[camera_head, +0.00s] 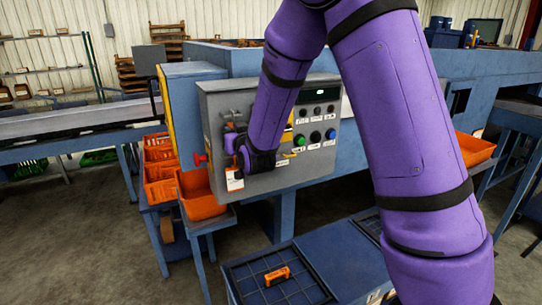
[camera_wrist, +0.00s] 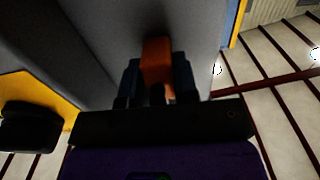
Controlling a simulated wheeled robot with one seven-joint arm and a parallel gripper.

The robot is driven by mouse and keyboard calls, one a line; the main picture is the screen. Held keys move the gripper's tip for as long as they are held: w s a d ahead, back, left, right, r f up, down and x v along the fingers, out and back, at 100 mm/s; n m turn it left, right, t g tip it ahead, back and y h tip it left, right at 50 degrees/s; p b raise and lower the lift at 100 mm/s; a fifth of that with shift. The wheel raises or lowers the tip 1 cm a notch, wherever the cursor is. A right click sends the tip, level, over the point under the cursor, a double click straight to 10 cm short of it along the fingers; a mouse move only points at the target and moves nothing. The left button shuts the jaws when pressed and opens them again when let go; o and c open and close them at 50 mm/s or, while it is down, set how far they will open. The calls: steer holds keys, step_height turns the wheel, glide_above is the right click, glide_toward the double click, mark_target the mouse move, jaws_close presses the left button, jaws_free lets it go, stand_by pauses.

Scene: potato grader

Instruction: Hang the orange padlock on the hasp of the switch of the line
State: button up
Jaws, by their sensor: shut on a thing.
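My gripper (camera_head: 236,160) is at the left part of the front of the grey control box (camera_head: 222,98). In the wrist view my gripper (camera_wrist: 157,88) has its two dark fingers closed on the sides of an orange block, the orange padlock (camera_wrist: 157,60). A white tag (camera_head: 234,181) hangs just below my gripper. The switch and its hasp are not clearly visible behind my gripper and forearm. I cannot tell whether the padlock touches the hasp.
Several buttons (camera_head: 315,137) sit on the box front, right of my forearm. A red knob (camera_head: 199,159) sticks out at the box's left edge. Orange crates (camera_head: 202,207) stand below left. An orange handle-shaped piece (camera_head: 277,276) lies on the blue gridded top (camera_head: 247,290) in front.

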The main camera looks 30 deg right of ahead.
steer(key=shift+r, duration=1.05)
steer(key=shift+s+f, duration=0.15)
steer(key=shift+s, duration=0.65)
steer(key=s, duration=0.7)
steer(key=shift+s+f, duration=0.1)
